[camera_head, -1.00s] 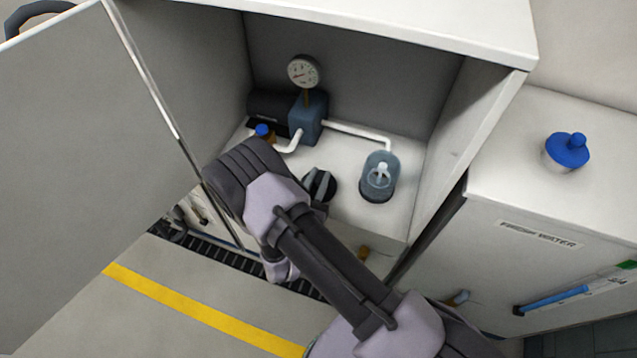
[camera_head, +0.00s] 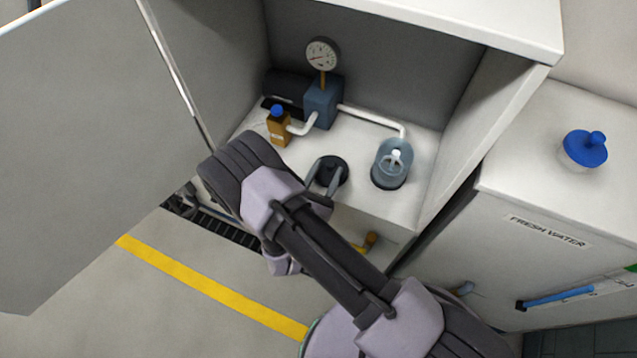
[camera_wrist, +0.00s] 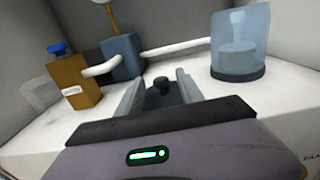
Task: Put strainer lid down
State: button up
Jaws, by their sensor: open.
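The strainer lid (camera_head: 332,164), a black disc with a knob, lies on the white cabinet floor and looks flat. Its dark knob also shows in the wrist view (camera_wrist: 162,84). My gripper (camera_head: 325,176) is open, with its two grey fingers on either side of the knob and a gap showing in the wrist view (camera_wrist: 160,88). The clear bluish strainer bowl (camera_head: 392,158) stands to the right of the lid, apart from it. Its top looks open, with a pale part inside. Part of the lid is hidden by my fingers.
An amber bottle with a blue cap (camera_head: 279,132) stands at the left. A blue-grey pump (camera_head: 322,103) with a gauge (camera_head: 322,54) and white pipes is behind. Cabinet walls and the open door (camera_head: 90,140) flank the space. A blue-capped water tank (camera_head: 585,150) stands right.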

jog(key=p+v, duration=0.2)
jog(key=v, duration=0.7)
jog(key=s+d+r+m+g+h, duration=0.2)
jog(key=d+r+m+g+h, duration=0.4)
jog(key=d+r+m+g, duration=1.05)
jog(key=s+d+r+m+g+y, duration=0.2)
jog(key=s+r+m+y, duration=0.55)
jog(key=m, duration=0.35)
jog(key=s+a+r+m+t+y, duration=0.2)
jog(key=a+r+m+t+y, duration=0.2)
jog(key=r+m, duration=0.5)
jog(key=r+t+y, duration=0.1)
jog(key=t+y, duration=0.1)
jog(key=t, duration=0.1)
jog(key=shift+y, duration=0.35)
